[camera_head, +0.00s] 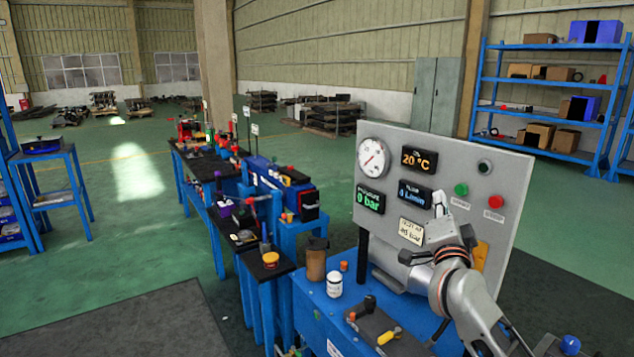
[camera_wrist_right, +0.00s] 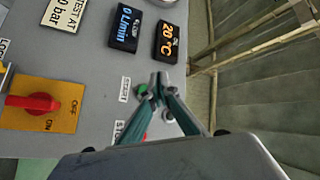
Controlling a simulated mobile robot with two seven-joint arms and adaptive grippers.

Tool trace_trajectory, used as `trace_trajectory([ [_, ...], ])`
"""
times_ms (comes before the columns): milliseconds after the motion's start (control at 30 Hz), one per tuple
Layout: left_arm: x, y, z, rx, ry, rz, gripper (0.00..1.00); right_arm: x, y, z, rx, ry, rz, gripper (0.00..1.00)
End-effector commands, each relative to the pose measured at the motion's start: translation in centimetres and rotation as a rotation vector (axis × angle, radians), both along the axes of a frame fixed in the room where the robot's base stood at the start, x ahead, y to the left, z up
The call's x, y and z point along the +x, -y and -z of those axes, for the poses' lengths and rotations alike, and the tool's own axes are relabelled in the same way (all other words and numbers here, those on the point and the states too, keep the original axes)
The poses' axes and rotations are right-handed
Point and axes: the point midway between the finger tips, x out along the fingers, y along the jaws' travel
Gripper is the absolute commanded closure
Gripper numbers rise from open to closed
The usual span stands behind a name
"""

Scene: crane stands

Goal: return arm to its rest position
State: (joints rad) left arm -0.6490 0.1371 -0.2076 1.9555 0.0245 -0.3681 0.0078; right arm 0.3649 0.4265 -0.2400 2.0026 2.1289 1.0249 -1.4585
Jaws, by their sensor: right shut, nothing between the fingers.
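My right arm comes in from the lower right in the head view. Its gripper (camera_head: 439,200) is shut and empty, with its fingertips in front of the grey control panel (camera_head: 515,172). In the right wrist view the fingers (camera_wrist_right: 158,80) meet at a point beside the green button (camera_wrist_right: 141,90). I cannot tell whether they touch the panel. In the head view the green button (camera_head: 461,189) and red button (camera_head: 494,202) are right of the fingertips. The arm partly hides the orange switch plate (camera_head: 481,254); its red knob (camera_wrist_right: 38,103) shows in the wrist view. My left gripper is not in view.
The panel stands on a blue bench (camera_head: 312,303) with a white bottle (camera_head: 334,286), a brown cup (camera_head: 316,262) and a dark tool tray (camera_head: 392,340). Cluttered workbenches (camera_head: 207,167) run back to the left. Blue shelves (camera_head: 545,95) stand behind right. Open floor (camera_head: 130,230) lies at left.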

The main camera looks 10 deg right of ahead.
Motion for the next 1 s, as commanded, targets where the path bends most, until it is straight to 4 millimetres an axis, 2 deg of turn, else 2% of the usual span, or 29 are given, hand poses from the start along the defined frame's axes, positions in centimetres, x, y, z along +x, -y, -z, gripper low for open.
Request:
trace_trajectory([
  [133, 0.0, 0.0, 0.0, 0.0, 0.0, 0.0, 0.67, -1.1, -0.5, 1.5, -0.062, 0.031, 0.012, 1.0],
  [233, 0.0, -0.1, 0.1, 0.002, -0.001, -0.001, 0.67, -2.6, -1.7, 3.4, -0.159, 0.068, 0.008, 1.0],
  [367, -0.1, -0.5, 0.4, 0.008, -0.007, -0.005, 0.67, -5.0, -5.1, 6.9, -0.328, 0.091, -0.043, 1.0],
  [467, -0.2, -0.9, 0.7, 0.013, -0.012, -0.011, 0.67, -6.8, -8.3, 10.5, -0.459, 0.072, -0.113, 1.0],
  [567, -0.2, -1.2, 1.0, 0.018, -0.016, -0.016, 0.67, -8.8, -11.8, 15.3, -0.587, 0.014, -0.203, 1.0],
  [700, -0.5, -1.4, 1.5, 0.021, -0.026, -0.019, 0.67, -12.1, -16.2, 23.2, -0.746, -0.118, -0.346, 1.0],
  [867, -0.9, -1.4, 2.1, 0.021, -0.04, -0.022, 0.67, -16.8, -19.4, 32.7, -0.883, -0.315, -0.496, 1.0],
  [1000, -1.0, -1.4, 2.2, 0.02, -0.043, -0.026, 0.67, -22.0, -20.6, 40.7, -0.977, -0.519, -0.609, 1.0],
])
